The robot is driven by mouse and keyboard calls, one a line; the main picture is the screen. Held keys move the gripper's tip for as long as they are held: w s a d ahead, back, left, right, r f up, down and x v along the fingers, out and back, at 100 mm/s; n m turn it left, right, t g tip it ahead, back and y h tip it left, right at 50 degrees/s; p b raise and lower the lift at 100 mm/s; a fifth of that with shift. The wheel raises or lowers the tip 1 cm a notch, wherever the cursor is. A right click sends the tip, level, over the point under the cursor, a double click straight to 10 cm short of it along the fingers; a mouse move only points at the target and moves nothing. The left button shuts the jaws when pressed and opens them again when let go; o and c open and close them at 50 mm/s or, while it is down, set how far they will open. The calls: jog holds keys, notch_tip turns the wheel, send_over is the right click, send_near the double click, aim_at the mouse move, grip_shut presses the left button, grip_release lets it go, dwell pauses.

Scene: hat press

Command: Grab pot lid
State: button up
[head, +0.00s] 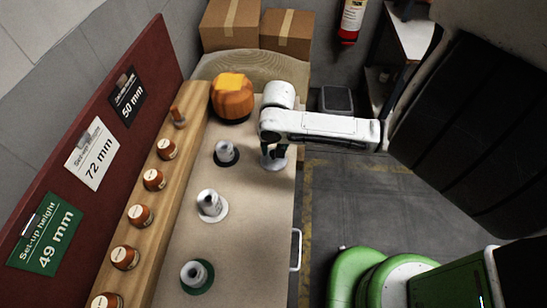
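My arm reaches in from the right, and my gripper (271,153) points down over the right edge of the bench near its far end. A pale, flat round piece (277,165) lies directly under the gripper; it may be the pot lid, but the gripper covers much of it. I cannot tell whether the fingers are open or shut, or whether they touch the piece. No other thing in view is clearly a pot lid.
Grey-white cylinders on round bases (226,152), (211,204), (194,274) stand along the bench (245,235). Several orange-brown jars (154,180) line a wooden ledge on the left. An orange rounded block (232,98) stands at the back. Floor right of the bench is partly clear.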

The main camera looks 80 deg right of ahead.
aim_at(268, 162)
notch_tip(268, 162, down, 3)
jog(key=shift+w+d+f, duration=0.1)
jog(key=shift+w+d, duration=0.05)
grip_shut()
dwell(0.5)
